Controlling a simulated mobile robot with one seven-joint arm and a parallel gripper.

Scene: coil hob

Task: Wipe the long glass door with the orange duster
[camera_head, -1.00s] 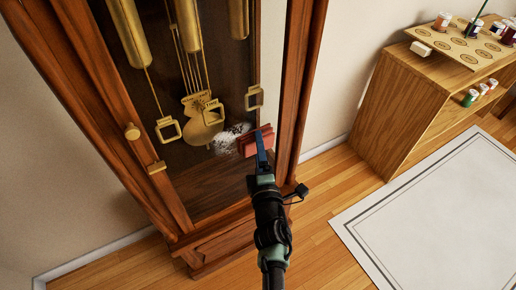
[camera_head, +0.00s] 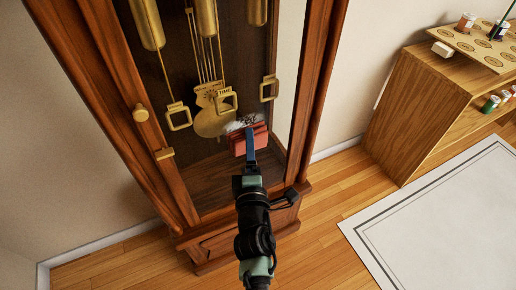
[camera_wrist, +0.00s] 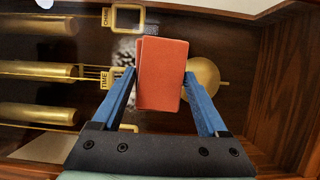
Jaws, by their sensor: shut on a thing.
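The long glass door (camera_head: 205,160) is the front of a tall wooden clock case, with brass weights and a round pendulum bob behind it. A whitish smudge (camera_head: 240,123) with dark specks shows on the glass near the pendulum; it also shows in the wrist view (camera_wrist: 124,50), partly hidden. The orange duster (camera_head: 248,140), a reddish-orange block, is at the lower part of the door, over part of the smudge. My gripper (camera_head: 251,155) is shut on the duster; in the wrist view its blue fingers grip the duster (camera_wrist: 162,75) from both sides. Whether the duster touches the glass I cannot tell.
A brass knob (camera_head: 140,113) and a latch (camera_head: 164,154) sit on the door's left frame. A wooden cabinet (camera_head: 415,115) with small jars stands at the right. A pale bordered rug (camera_head: 435,225) lies on the floor, which is otherwise clear.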

